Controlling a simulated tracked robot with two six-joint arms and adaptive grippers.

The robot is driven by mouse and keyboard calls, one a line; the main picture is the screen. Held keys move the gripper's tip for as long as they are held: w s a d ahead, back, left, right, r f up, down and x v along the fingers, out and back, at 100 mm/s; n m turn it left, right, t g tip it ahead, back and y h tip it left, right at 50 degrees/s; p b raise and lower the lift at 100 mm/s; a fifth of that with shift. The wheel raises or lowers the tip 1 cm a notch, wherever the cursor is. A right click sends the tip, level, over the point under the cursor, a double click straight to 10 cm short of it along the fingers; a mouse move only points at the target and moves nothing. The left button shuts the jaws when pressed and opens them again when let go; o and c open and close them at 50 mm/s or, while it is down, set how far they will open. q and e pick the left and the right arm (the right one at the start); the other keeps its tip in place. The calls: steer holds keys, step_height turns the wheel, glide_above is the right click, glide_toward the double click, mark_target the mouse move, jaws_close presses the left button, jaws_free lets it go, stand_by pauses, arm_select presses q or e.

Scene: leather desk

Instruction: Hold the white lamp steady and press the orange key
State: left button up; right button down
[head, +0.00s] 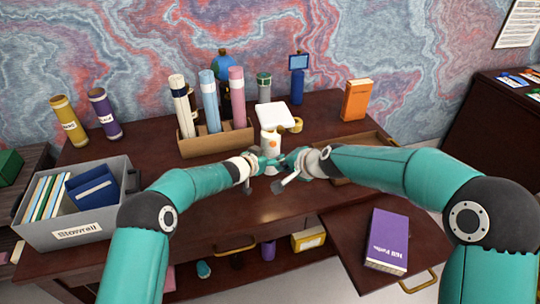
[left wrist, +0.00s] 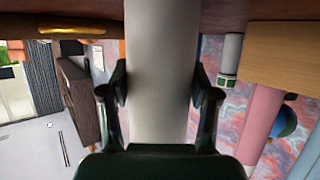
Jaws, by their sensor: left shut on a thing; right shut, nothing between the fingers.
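The white lamp (head: 271,134) stands upright on the desk near the middle, with a flat square white head. The orange key (head: 273,143) shows as a small orange spot on the front of its body. My left gripper (head: 257,160) is shut on the lamp's body from the left; in the left wrist view the white column (left wrist: 162,70) fills the space between its fingers (left wrist: 160,95). My right gripper (head: 284,160) is shut and empty, close in front of the lamp, just below and right of the key. Whether it touches the lamp cannot be told.
A cardboard holder (head: 215,141) with several rolled tubes stands left of the lamp. An orange book (head: 356,99) stands at back right. A grey bin (head: 75,222) sits on the left. A purple book (head: 388,240) lies on the lower surface at front right.

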arm_select(q)
steer(key=o, duration=1.6)
steer(key=shift+o, duration=0.2)
